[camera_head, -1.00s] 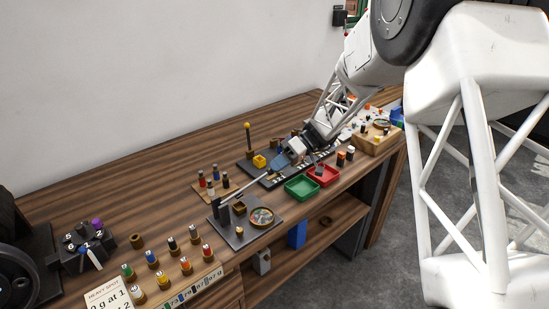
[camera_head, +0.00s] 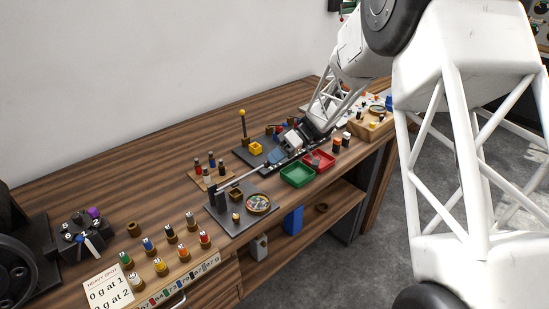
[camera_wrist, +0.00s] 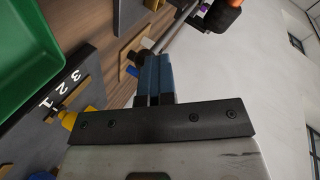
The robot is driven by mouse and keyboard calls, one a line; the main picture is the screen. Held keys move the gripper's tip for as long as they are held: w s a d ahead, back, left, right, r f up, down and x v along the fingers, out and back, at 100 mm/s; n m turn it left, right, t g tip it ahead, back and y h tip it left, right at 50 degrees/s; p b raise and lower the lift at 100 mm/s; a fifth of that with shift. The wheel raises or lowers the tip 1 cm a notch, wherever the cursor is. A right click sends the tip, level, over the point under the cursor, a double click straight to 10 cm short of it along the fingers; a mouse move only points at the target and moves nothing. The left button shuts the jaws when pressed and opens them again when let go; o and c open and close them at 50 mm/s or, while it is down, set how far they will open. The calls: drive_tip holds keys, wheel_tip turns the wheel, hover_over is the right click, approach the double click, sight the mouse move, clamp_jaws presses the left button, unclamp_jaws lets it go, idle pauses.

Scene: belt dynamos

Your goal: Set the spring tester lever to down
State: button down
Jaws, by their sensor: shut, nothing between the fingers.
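A thin grey rod (camera_head: 242,178), which looks like the spring tester lever, slopes up to the right from a dark upright post (camera_head: 217,197) on a dark plate. Its far end reaches towards my gripper (camera_head: 275,159). In the wrist view my gripper (camera_wrist: 154,58) has its two blue fingers together, with nothing held between them. A grey rod (camera_wrist: 172,38) passes close beyond the fingertips; I cannot tell whether they touch it. A yellow-topped upright post (camera_head: 243,122) stands behind, on another dark plate.
A green tray (camera_head: 297,175) and a red tray (camera_head: 319,161) lie at the front edge beside my gripper. A round dish (camera_head: 258,203) sits on the post's plate. A small rack of coloured plugs (camera_head: 209,176) is left of the rod. Bare wood lies behind, towards the wall.

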drive_tip(key=shift+s+d+f, duration=0.1)
drive_tip(key=shift+s+f, duration=0.05)
drive_tip(key=shift+f, duration=0.05)
drive_tip(key=s+v, duration=0.1)
drive_tip(key=v, duration=1.1)
drive_tip(key=shift+d+r, duration=0.2)
drive_tip(key=shift+r, duration=0.25)
drive_tip(key=shift+s, duration=0.1)
drive_tip(key=s+d+r+m+t+h, duration=0.2)
drive_tip(key=s+d+r+m+h, duration=0.15)
drive_tip(key=s, duration=0.65)
drive_tip(key=s+d+r+m+t+h, duration=0.2)
drive_tip(key=s+r+m, duration=0.15)
drive_tip(key=s, duration=0.75)
drive_tip(key=s+d+r+m+t+h, duration=0.3)
drive_tip(key=s+r, duration=0.2)
drive_tip(key=s, duration=0.5)
drive_tip(key=s+d+m+t+h, duration=0.1)
drive_tip(key=s+d, duration=0.1)
drive_tip(key=s, duration=0.4)
drive_tip(key=s+d+f+m+t+h, duration=0.1)
drive_tip(key=s+d+m+t, duration=0.1)
drive_tip(key=s, duration=0.4)
drive_tip(key=shift+s+d+f+h, duration=0.15)
drive_tip(key=shift+d+f+h, duration=0.15)
drive_tip(key=shift+d+h, duration=0.05)
